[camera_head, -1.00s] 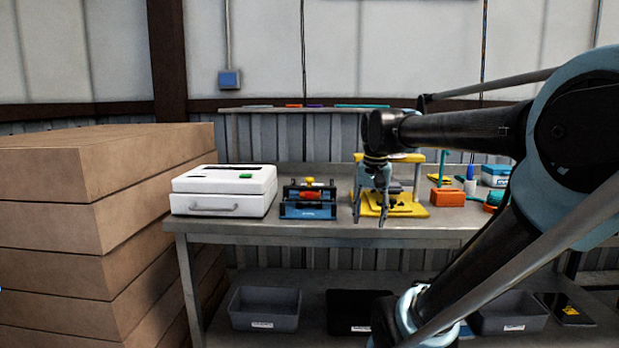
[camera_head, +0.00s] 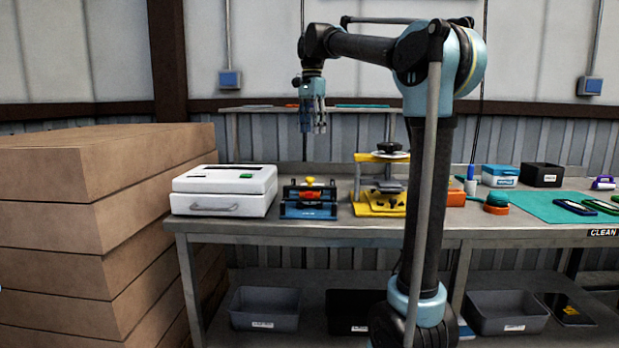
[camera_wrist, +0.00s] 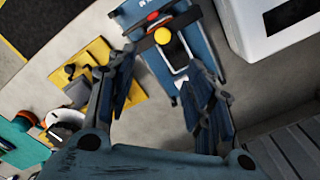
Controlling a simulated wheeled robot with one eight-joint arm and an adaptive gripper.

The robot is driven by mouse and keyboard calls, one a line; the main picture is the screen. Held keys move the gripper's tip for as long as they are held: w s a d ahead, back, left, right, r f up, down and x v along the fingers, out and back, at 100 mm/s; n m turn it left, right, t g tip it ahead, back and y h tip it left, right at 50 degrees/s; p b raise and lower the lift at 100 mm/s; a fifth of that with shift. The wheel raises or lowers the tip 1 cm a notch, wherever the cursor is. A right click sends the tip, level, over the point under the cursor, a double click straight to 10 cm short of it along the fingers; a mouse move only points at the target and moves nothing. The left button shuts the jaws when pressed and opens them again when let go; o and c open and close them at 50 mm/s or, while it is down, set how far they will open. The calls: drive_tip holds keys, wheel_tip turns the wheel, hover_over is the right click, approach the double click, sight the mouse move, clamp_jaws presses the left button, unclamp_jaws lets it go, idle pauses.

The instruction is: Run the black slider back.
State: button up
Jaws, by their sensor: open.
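A blue fixture (camera_head: 309,208) stands on the bench, with a black crosspiece, a yellow knob (camera_head: 310,181) and a red-orange part. In the wrist view the black crosspiece (camera_wrist: 182,22) spans the blue fixture (camera_wrist: 132,12), beside the yellow knob (camera_wrist: 163,36). This crosspiece looks like the black slider, but I cannot tell for certain. My gripper (camera_head: 313,128) hangs in the air above the fixture, pointing down. In the wrist view my gripper (camera_wrist: 163,75) is open and empty, its fingers apart and the fixture beyond them.
A white case (camera_head: 223,190) stands left of the fixture, and a yellow stand (camera_head: 380,205) with a black knob stands right of it. Stacked cartons (camera_head: 90,220) rise at the left. Further right are a blue box (camera_head: 500,175), a black box (camera_head: 541,175) and a teal mat (camera_head: 560,208).

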approach(310, 188)
drive_tip(key=f, duration=0.1)
drive_tip(key=w+f, duration=0.1)
drive_tip(key=f, duration=0.3)
drive_tip(key=shift+w+f, duration=0.2)
drive_tip(key=shift+w, duration=0.05)
idle(0.3)
clamp_jaws()
